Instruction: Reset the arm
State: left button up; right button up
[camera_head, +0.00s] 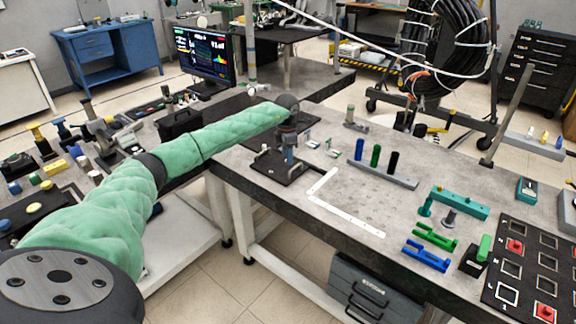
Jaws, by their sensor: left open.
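My left arm (160,185), in a green padded sleeve, reaches in from the lower left across the workbench (225,165). My left gripper (289,158) hangs down at its end, over a black square plate (270,168) on the bench. It is small in the picture, open, with nothing visible held in it. My right gripper is not in view.
A white L-shaped strip (345,218) lies right of the plate. Behind it, a grey base (383,177) holds blue, green and black pegs. Green (435,237) and blue (426,257) brackets and a black board (535,270) sit at right. A monitor (205,52) stands behind.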

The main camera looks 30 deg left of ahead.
pick_arm(q)
jog(key=shift+r, duration=0.3)
